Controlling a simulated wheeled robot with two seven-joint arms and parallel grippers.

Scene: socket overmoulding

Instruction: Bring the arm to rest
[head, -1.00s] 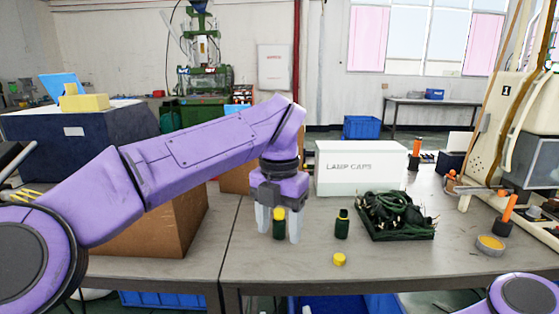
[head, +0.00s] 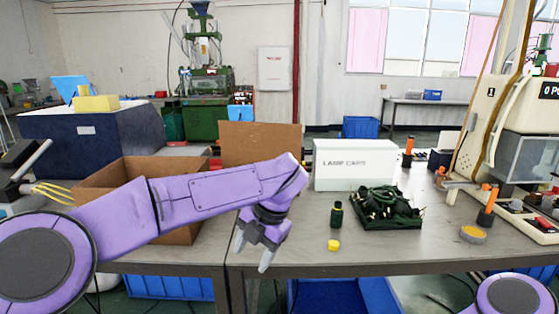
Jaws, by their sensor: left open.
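My left arm reaches in from the left in the head view. Its gripper (head: 254,251) hangs tilted over the front edge of the table, with its fingers apart and nothing seen between them. A small dark green bottle-like piece (head: 336,215) stands upright on the table to the right of the gripper. A yellow cap (head: 333,245) lies in front of it. A similar green piece with a yellow top, seen earlier, does not show now; I cannot tell where it is. My right gripper is out of view.
An open cardboard box (head: 120,180) stands behind my left arm. A white "LAMP CAPS" box (head: 354,165) and a heap of dark green parts (head: 384,206) are at the table's back. A blue bin (head: 325,296) is below the front edge. A machine (head: 515,140) stands at the right.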

